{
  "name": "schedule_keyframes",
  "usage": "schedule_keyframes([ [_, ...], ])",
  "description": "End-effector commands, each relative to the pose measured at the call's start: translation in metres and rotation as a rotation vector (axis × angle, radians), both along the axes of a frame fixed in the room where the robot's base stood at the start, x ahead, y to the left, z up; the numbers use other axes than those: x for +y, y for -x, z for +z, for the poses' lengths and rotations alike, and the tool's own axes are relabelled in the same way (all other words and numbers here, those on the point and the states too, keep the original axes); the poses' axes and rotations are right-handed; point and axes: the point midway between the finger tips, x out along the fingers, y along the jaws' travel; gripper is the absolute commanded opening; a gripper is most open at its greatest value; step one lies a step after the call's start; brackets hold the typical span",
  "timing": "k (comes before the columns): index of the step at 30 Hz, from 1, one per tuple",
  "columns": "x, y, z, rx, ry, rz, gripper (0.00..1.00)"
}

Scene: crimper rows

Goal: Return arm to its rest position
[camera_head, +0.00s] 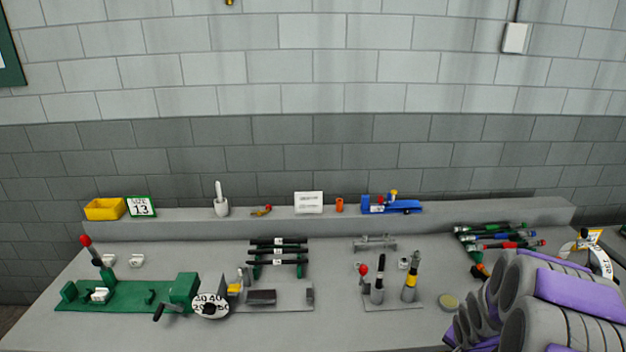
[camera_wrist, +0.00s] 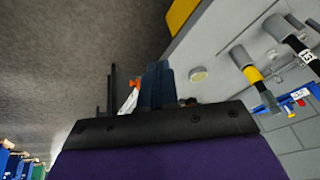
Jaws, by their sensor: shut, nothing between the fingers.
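My arm (camera_head: 560,300), grey with purple panels, fills the lower right of the head view, over the bench's front right part. My gripper does not show clearly there. In the wrist view my gripper (camera_wrist: 156,84) shows as dark fingers close together above a black mount and purple housing. It is shut and holds nothing. It points past the bench's edge, with dark floor behind it.
The grey bench (camera_head: 340,335) carries a green crimper fixture (camera_head: 130,296), black-handled tools (camera_head: 277,251), and upright tools (camera_head: 377,290). A yellow bin (camera_head: 104,209) and a blue tool (camera_head: 390,206) stand on the back ledge. A block wall rises behind.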

Motion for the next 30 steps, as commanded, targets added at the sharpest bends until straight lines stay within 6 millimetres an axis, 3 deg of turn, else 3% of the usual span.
schedule_keyframes([
  [3,0.027,0.019,0.034,0.061,0.036,0.073,0.00],
  [11,0.084,0.082,0.089,0.217,0.061,0.241,0.00],
  [15,0.117,0.124,0.114,0.296,0.052,0.343,0.00],
  [24,0.184,0.226,0.152,0.441,-0.011,0.595,0.00],
  [30,0.217,0.289,0.165,0.511,-0.071,0.754,0.00],
])
